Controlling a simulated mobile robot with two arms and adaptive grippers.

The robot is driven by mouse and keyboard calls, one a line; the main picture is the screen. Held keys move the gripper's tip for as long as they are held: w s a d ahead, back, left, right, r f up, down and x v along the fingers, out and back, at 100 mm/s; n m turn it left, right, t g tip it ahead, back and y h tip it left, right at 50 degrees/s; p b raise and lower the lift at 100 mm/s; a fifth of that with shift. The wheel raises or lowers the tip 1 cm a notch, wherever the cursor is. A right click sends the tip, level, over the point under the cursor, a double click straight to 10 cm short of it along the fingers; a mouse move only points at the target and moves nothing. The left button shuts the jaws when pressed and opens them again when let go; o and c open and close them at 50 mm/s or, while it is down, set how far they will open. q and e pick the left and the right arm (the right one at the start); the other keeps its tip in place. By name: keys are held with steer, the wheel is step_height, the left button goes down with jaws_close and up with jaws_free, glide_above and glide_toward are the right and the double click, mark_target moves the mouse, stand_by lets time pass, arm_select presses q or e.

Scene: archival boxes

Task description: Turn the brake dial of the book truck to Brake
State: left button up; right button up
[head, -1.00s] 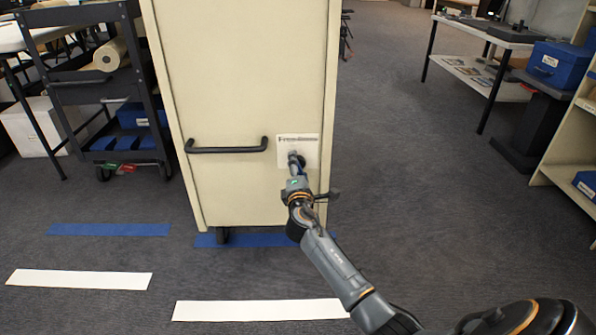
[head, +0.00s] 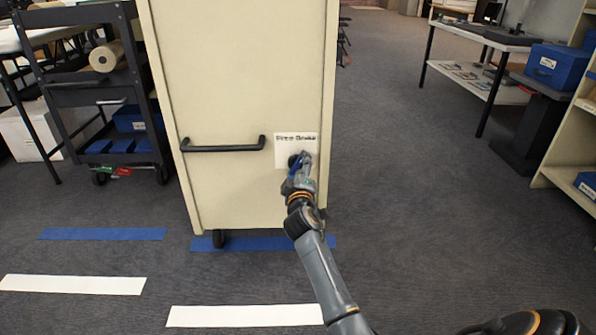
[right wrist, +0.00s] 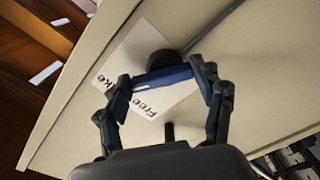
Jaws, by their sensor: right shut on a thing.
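The beige book truck (head: 240,80) stands upright in the middle of the head view. A white label plate (head: 283,140) with the words Free and Brake is on its end panel, right of the black handle. The brake dial has a dark round hub and a blue bar-shaped grip (right wrist: 165,77), which shows clearly in the right wrist view. My right gripper (head: 302,165) is shut on the blue grip, with one finger at each end of the bar in the right wrist view (right wrist: 168,85). It partly hides the dial and plate in the head view. My left gripper is not in view.
A black handle (head: 222,149) sticks out left of the dial. A dark cart (head: 95,85) with blue boxes stands at left. A table (head: 490,42) and shelving (head: 565,160) are at right. Blue and white strips (head: 245,316) mark the carpet, which is clear between truck and shelves.

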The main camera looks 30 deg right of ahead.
steer(key=shift+f+m, duration=0.1)
steer(key=shift+m, duration=0.5)
steer(key=o, duration=1.2)
steer(key=shift+c, duration=0.2)
steer(key=v, duration=1.2)
